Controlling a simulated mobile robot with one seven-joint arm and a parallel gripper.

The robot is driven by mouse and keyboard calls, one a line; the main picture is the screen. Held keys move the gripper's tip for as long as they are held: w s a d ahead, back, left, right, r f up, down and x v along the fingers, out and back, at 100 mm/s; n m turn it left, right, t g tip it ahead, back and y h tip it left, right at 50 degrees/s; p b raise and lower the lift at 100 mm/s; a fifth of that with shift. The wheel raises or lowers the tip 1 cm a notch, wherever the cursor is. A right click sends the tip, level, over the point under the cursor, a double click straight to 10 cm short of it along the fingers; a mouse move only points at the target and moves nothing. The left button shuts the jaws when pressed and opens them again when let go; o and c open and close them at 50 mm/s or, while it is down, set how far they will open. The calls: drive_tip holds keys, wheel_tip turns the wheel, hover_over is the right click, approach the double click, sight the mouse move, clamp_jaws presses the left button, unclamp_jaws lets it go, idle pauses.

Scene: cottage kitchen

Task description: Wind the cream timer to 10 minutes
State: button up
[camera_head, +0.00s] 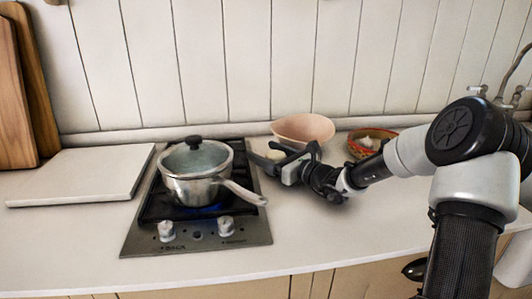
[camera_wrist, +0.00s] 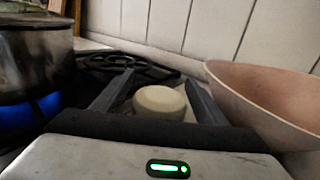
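The cream timer (camera_wrist: 158,102) is a small round, pale disc on the counter beside the hob. In the wrist view it lies between the two fingers of my gripper (camera_wrist: 160,80), with a gap on the left and a narrower one on the right. In the head view my gripper (camera_head: 264,153) reaches in low from the right, and only a little of the timer (camera_head: 273,155) shows past the fingers. The gripper is open and holds nothing. The timer's markings and pointer cannot be made out.
A lidded steel pot (camera_head: 198,183) stands on the gas hob (camera_head: 255,234) over a blue flame, left of my gripper, its handle pointing towards it. A pinkish bowl (camera_head: 303,128) is close behind and right. The front counter is clear.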

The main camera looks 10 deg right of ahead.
drive_tip(key=p+v, duration=0.3)
drive_tip(key=v, duration=1.4)
drive_tip(key=shift+s+d, duration=0.1)
drive_tip(key=shift+s, duration=0.05)
